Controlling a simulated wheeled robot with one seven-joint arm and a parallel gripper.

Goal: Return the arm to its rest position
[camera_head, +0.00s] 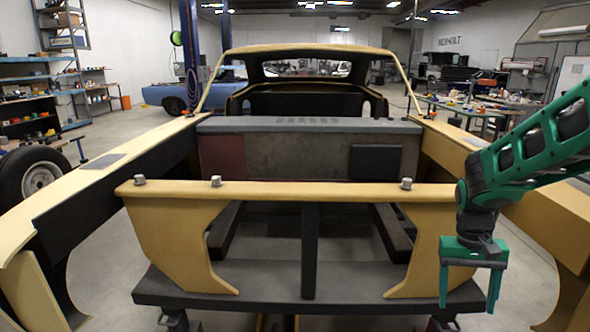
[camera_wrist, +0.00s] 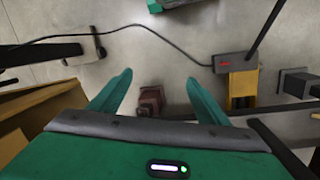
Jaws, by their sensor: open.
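My gripper (camera_head: 468,288) is at the right of the head view, at the end of my green arm, with its fingers pointing down. Its two fingers are spread apart with nothing between them. It hangs in front of the right end of the tan front panel (camera_head: 300,192) of the car shell. In the wrist view my gripper (camera_wrist: 160,92) is also open, with the grey floor and a small reddish-brown block-like thing (camera_wrist: 151,99) beyond the fingertips.
Bolt-like pieces (camera_head: 216,181) stand on the front panel. The tan right fender (camera_head: 550,215) lies beside my arm. A dark lower crossbar (camera_head: 270,285) runs below. The wrist view shows a cable (camera_wrist: 150,30) and a grey box (camera_wrist: 232,64). A loose wheel (camera_head: 38,178) stands left.

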